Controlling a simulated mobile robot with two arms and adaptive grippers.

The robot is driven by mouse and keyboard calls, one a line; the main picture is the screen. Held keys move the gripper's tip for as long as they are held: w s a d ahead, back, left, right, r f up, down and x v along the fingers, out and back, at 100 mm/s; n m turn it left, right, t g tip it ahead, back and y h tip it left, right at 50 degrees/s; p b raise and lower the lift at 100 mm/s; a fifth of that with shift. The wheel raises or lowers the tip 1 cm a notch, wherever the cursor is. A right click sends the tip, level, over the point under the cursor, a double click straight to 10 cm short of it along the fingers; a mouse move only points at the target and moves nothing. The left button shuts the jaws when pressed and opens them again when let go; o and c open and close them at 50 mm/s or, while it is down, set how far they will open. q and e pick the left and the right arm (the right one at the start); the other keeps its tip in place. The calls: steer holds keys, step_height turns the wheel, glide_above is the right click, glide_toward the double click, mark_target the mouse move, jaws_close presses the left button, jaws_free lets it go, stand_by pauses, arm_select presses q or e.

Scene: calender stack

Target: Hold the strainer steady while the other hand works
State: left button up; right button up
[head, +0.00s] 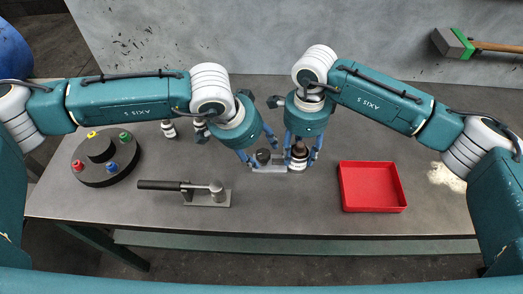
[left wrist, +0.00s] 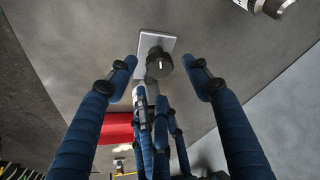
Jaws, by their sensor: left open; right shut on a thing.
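A dark round piece with a black knob-like top (head: 263,156) stands on a small grey metal plate (head: 268,169); nothing here is plainly recognisable as a strainer, and this may be it. My left gripper (head: 257,147) is open above and around this piece, with no clear contact. In the left wrist view, the black top (left wrist: 159,65) lies between its spread fingers (left wrist: 161,72).
A red tray (head: 372,187) lies to the right. A toggle clamp with a black handle (head: 190,190) lies to the front left. A black round stand with coloured knobs (head: 100,160) is at the left. A brush (head: 470,45) is at the back right.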

mark_target(262, 152)
arm_select(q)
steer(key=shift+x, duration=1.6)
steer(key=shift+c, duration=0.3)
steer(key=c, duration=1)
steer(key=shift+r, duration=0.1)
steer(key=shift+c, duration=0.2)
steer(key=shift+n, duration=0.3)
steer(key=n+y, duration=0.1)
steer(key=n, duration=0.1)
steer(key=n+t, duration=0.1)
steer(key=n, duration=0.1)
steer(key=shift+d+n+y, duration=0.25)
steer(key=shift+n+y, duration=0.05)
steer(key=shift+y, duration=0.1)
steer(key=n+y, duration=0.1)
steer(key=n, duration=0.1)
steer(key=n+y, duration=0.1)
steer(key=n, duration=0.2)
steer(key=shift+w, duration=0.1)
steer(key=shift+n, duration=0.3)
steer(key=shift+a, duration=0.1)
